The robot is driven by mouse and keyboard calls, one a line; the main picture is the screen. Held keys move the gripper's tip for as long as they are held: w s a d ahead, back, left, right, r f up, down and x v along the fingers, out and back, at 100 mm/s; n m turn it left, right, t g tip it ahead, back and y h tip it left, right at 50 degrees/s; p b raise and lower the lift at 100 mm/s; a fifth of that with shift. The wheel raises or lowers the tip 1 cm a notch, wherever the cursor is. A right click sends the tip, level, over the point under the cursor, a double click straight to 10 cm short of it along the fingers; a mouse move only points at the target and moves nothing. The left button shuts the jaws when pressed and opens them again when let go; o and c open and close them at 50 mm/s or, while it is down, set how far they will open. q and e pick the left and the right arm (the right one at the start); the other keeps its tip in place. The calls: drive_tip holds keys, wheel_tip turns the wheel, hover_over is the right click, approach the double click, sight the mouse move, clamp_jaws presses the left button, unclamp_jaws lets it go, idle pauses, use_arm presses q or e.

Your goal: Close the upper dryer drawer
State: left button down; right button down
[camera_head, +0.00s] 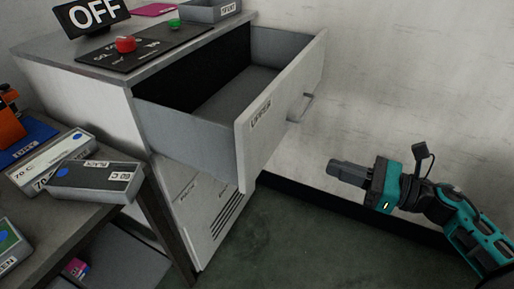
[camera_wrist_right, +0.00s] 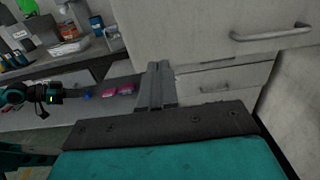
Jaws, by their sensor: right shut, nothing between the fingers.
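The upper dryer drawer (camera_head: 285,125) is pulled far out of the dryer cabinet (camera_head: 85,100). Its pale front has an "UPPER" label and a bar handle (camera_head: 301,107). The visible part of its inside is empty. In the right wrist view, a pale drawer front (camera_wrist_right: 200,32) with a bar handle (camera_wrist_right: 270,33) fills the top. My right gripper (camera_head: 334,168) is shut and empty, below and right of the drawer front, apart from it. Its fingers (camera_wrist_right: 156,75) also show in the wrist view. My left gripper (camera_wrist_right: 75,93) shows small at the wrist view's left; its jaws are unclear.
An "OFF" sign (camera_head: 90,14), a red button (camera_head: 125,44) and a grey tray (camera_head: 208,10) are on the dryer top. A table at left holds labelled boxes (camera_head: 95,180). A wall stands behind; the floor (camera_head: 300,240) below the drawer is clear.

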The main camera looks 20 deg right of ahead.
drive_tip(key=p, duration=0.2)
approach(262, 144)
drive_tip(key=x, duration=0.5)
drive_tip(key=shift+w, duration=0.1)
drive_tip(key=shift+x, duration=0.85)
use_arm(q)
drive_tip(key=shift+s+a+r, duration=0.2)
drive_tip(key=shift+a+r, duration=0.1)
drive_tip(key=shift+a, duration=0.15)
use_arm(e)
drive_tip(key=shift+f, duration=0.1)
